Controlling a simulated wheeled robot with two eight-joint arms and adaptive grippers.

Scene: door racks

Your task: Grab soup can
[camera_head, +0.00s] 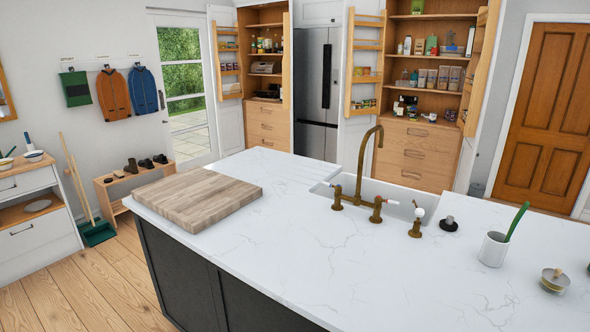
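I cannot pick out a soup can for certain. The tall cupboard at the right (424,118) has an open door with a wooden rack (367,20). Small can-like items (362,71) stand on a middle shelf of that rack, and more small packets sit lower down. The cupboard at the left (266,81) also has an open door with a rack (221,28), where small items stand on the shelves. All these items are too small to read. Neither of my grippers is in view.
A white marble island (300,245) fills the foreground, between me and the cupboards. It carries a wooden board (195,197), a brass tap (366,160) at a sink, and a white cup (493,249). Wooden floor (90,290) is clear at the left. A fridge (315,90) stands between the cupboards.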

